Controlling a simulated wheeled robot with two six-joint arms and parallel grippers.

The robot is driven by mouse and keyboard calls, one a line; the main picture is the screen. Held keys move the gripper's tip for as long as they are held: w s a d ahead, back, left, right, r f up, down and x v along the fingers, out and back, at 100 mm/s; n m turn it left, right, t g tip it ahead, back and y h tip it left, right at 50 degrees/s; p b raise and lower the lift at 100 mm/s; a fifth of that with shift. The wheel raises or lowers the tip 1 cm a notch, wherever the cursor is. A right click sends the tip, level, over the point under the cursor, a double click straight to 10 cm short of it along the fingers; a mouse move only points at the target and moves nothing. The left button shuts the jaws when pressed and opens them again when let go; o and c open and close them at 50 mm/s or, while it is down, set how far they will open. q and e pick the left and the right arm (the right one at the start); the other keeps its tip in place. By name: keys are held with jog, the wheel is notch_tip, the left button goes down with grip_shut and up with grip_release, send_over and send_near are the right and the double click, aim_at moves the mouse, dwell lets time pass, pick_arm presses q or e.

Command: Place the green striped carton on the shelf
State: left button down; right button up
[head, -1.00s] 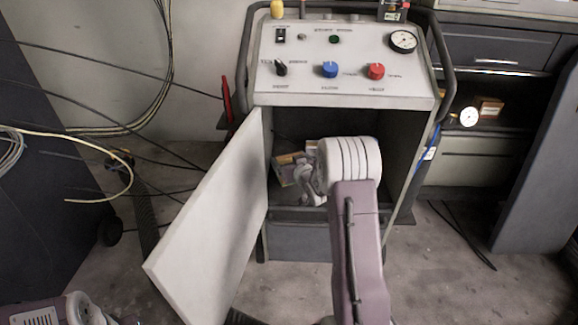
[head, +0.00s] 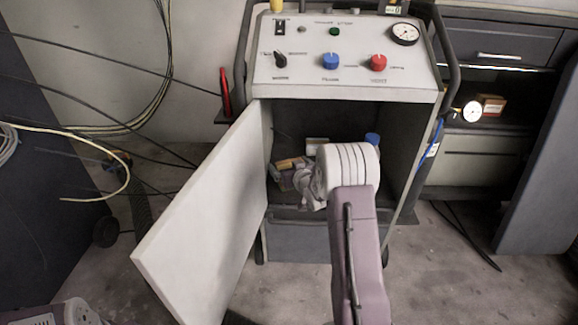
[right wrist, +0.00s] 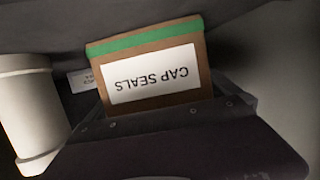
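The green striped carton (right wrist: 155,75) is brown with a green band and a white label reading CAP SEALS, upside down in the right wrist view. It stands close in front of my right gripper (right wrist: 165,112), whose fingers look spread to either side of it; its lower edge is hidden by the gripper. In the head view my right gripper (head: 307,188) reaches into the open cabinet of the cart, among small boxes (head: 288,165). I cannot single out the carton there. A shelf (head: 510,128) is at the right. My left gripper is out of view; part of its arm shows at lower left.
The cabinet door (head: 205,215) stands open to the left. A white cylinder (right wrist: 28,110) stands beside the carton in the wrist view. A blue-topped item (head: 372,138) is inside the cabinet. A gauge (head: 472,112) and a small box (head: 490,104) sit on the right shelf.

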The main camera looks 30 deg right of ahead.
jog(key=shift+r, duration=0.25)
jog(key=p+v, duration=0.3)
jog(key=v, duration=0.3)
jog(key=shift+r, duration=0.15)
jog(key=shift+s+b, duration=0.75)
jog(key=b+v, duration=0.1)
jog(key=v, duration=0.2)
jog(key=shift+s+a, duration=0.15)
jog(key=shift+s, duration=0.15)
jog(key=s+a+f+g+y, duration=0.1)
jog(key=s+a+f+g, duration=0.4)
jog(key=s+a, duration=0.4)
jog(key=s+a+f+n+g+y, duration=0.1)
jog(key=s+a+f+g, duration=0.4)
jog(key=s, duration=0.8)
jog(key=a+g, duration=0.3)
jog(key=shift+s+a+f+n, duration=0.25)
jog(key=shift+a+n, duration=0.05)
jog(key=shift+a, duration=0.05)
